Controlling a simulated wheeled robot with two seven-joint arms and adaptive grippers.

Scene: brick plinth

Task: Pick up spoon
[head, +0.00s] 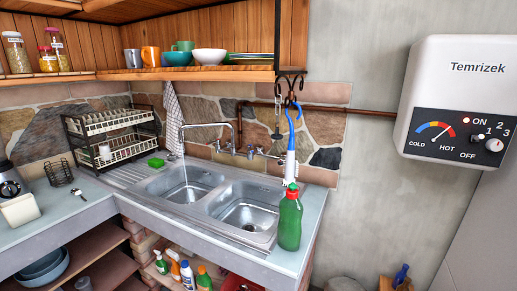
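I cannot make out a spoon for certain in the head view. A long thin utensil (277,122) hangs below the shelf near the hook rack, and its kind is too small to tell. A small dark and light object (79,194) lies on the left counter, also too small to name. Neither of my grippers shows in this view.
A double sink (222,193) with running water is set in the counter. A dish rack (112,135), wire basket (58,172) and white box (20,209) stand left. A green bottle (289,221) stands at the right front corner. A shelf (190,74) overhangs the sink.

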